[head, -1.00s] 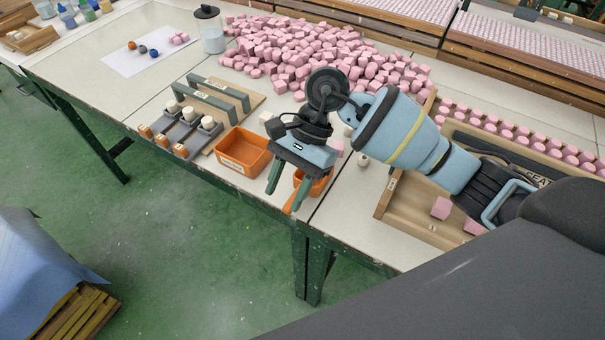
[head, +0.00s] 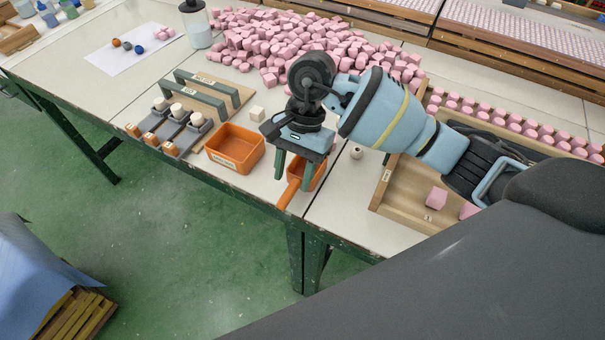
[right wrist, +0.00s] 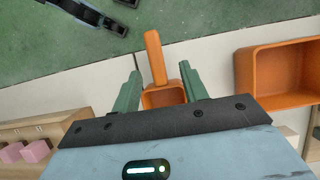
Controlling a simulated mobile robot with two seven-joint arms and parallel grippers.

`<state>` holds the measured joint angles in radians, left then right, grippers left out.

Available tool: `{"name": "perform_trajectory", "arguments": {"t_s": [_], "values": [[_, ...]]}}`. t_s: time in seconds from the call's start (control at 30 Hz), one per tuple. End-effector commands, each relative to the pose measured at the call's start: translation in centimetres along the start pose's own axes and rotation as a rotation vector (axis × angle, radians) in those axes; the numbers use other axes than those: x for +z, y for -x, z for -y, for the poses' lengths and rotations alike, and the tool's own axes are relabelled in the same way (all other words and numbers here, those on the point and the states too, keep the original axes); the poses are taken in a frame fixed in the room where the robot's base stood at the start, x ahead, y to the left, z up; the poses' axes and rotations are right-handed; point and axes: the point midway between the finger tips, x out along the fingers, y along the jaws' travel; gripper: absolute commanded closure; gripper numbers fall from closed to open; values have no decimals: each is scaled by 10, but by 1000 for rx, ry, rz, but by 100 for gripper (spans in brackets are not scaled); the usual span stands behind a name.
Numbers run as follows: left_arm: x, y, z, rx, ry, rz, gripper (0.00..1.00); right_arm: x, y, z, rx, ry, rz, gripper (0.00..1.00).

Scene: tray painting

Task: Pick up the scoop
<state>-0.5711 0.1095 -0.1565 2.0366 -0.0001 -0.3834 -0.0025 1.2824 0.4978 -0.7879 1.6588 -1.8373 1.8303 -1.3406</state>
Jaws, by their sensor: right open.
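The scoop is orange, with a small square bowl (head: 319,177) and a straight handle (head: 287,196) that reaches over the table's front edge. My right gripper (head: 293,183) is open and points down at the scoop. In the right wrist view, the handle (right wrist: 155,57) and bowl (right wrist: 163,97) show between the two green fingers (right wrist: 160,72), with a gap on each side. The gripper body hides part of the bowl in that view. My left gripper is not in view.
A larger orange bin (head: 237,165) stands left of the scoop. A wooden tray (head: 378,196) with pink blocks lies to the right. A small white cube (head: 257,114) and a pink pile (head: 310,45) are behind. Open floor lies in front of the table.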

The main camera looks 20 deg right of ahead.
Motion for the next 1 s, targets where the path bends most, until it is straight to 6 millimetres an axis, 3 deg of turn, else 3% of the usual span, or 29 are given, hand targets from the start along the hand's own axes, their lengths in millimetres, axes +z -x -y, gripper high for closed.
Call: {"name": "perform_trajectory", "arguments": {"t_s": [0.3, 0.6, 0.9, 1.0], "values": [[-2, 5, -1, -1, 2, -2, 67, -1, -39, -3, 0, -1, 2, 56], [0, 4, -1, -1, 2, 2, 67, -1, -42, -3, -1, 0, 0, 58], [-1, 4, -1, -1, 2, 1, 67, -1, -42, -3, -1, 0, 0, 97], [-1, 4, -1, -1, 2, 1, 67, -1, -42, -3, -1, 0, 0, 100]]}}
